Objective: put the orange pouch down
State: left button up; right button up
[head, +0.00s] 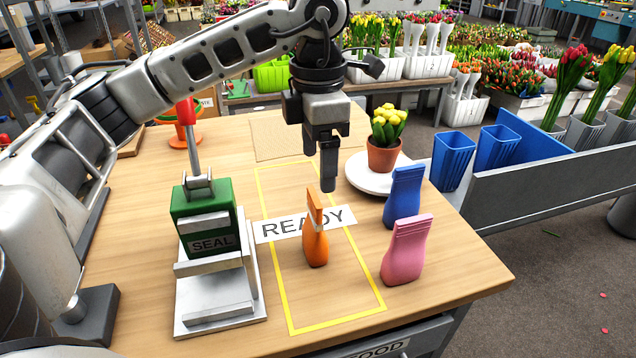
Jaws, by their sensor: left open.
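The orange pouch (315,246) stands upright on the wooden table, inside the yellow-outlined rectangle and in front of part of the white READY label (276,227). My left gripper (328,185) points down just above and behind the pouch's top. Its jaws are open, and the pouch appears to stand free of them. Exact clearance between fingers and pouch is hard to tell. My right gripper is not in view.
A blue pouch (403,197) and a pink pouch (406,250) stand right of the yellow outline. A green SEAL press (204,218) stands left. A potted yellow plant (385,150) sits on a white round plate (362,178) behind. The front of the outlined area is clear.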

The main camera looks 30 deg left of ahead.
pick_arm(q)
notch_tip(320, 180, up, 4)
jog(key=shift+f, duration=0.1)
dwell(0.6)
